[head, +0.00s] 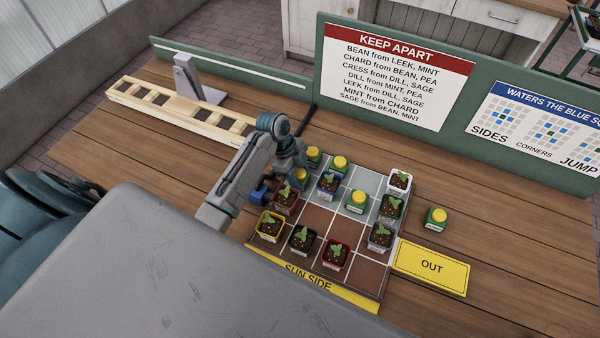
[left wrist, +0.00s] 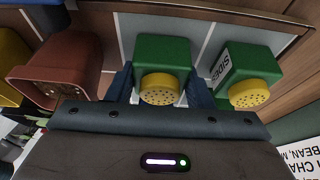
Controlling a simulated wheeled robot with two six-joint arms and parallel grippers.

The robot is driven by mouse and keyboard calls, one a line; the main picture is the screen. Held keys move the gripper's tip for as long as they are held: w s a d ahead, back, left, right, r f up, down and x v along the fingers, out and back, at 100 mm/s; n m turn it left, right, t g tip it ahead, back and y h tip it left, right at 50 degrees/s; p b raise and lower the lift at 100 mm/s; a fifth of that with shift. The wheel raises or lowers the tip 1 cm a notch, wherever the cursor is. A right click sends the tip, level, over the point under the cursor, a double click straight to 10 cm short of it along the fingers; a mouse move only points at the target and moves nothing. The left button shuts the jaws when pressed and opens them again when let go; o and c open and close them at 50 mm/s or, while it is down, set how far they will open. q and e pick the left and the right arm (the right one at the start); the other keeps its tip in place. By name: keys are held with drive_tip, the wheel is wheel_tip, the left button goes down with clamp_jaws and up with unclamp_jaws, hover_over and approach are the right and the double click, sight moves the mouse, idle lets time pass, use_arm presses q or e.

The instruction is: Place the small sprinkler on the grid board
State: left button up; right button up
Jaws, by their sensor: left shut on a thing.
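My left gripper (head: 285,182) is shut on a small green sprinkler with a yellow perforated head; in the left wrist view, the held sprinkler (left wrist: 162,55) sits between the two blue fingers. In the head view the arm partly hides it. It is at the far left part of the grid board (head: 318,217); whether it touches the board I cannot tell. Another green sprinkler (head: 313,157), marked SIDES in the left wrist view (left wrist: 245,70), stands just behind it. More sprinklers stand at the board's back edge (head: 340,165) and on a middle cell (head: 357,201). My right gripper is not in view.
Several potted seedlings stand on the board, including a red-brown pot (head: 285,203) close to my gripper. A sprinkler (head: 436,218) stands off the board behind the yellow OUT card (head: 431,267). A wooden rack (head: 180,108) lies at the back left. The KEEP APART sign (head: 395,75) stands behind.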

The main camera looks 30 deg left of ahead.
use_arm(q)
drive_tip(key=shift+f, duration=0.2)
drive_tip(key=o, duration=1.1)
drive_tip(key=shift+c, duration=0.2)
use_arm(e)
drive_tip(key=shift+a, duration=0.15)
use_arm(q)
drive_tip(key=shift+r, duration=0.1)
drive_tip(key=shift+r, duration=0.15)
drive_tip(key=b+v, duration=0.4)
drive_tip(key=v, duration=0.8)
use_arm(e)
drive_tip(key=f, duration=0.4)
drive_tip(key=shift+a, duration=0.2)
